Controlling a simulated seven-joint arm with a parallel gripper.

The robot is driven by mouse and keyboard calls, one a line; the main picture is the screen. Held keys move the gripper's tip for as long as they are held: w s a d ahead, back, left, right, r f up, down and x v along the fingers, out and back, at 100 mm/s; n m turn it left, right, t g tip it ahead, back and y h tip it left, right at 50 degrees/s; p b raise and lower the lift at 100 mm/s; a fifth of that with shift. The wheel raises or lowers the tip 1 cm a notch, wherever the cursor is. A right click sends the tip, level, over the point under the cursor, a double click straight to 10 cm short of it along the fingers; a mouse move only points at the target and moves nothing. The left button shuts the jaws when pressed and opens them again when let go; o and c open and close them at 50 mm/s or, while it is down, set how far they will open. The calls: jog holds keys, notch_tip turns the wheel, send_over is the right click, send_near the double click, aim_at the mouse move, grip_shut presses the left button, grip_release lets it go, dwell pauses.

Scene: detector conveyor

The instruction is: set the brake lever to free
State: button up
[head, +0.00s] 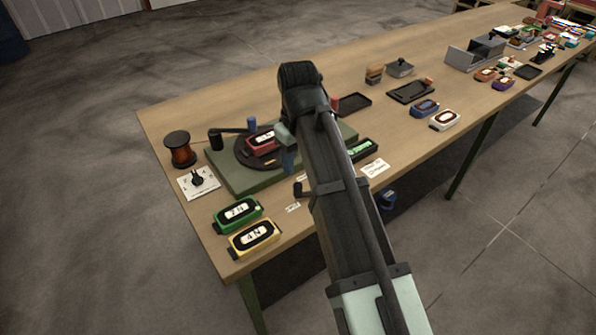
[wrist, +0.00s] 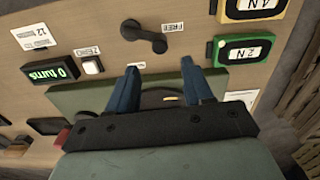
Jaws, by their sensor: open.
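The brake lever (wrist: 145,36) is a short dark bar with rounded ends, on the table near its front edge in the wrist view. A white FREE label (wrist: 172,27) lies just right of it. Another label (wrist: 136,66), partly covered by a finger, lies below it. In the head view the lever (head: 298,189) shows only partly, beside my arm, with the label (head: 293,207) in front. My gripper (wrist: 160,70) is open and empty, its blue fingers short of the lever in the picture, over the green base's edge. In the head view the gripper (head: 288,157) is mostly hidden.
A green base (head: 230,177) carries a dark turntable with a red box (head: 262,142). Green (head: 237,215) and yellow (head: 254,239) boxes stand at the front left. A counter display (wrist: 50,72) and white ZERO button (wrist: 92,66) lie left of the lever in the wrist view.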

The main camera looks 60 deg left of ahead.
jog(key=shift+r, duration=2.2)
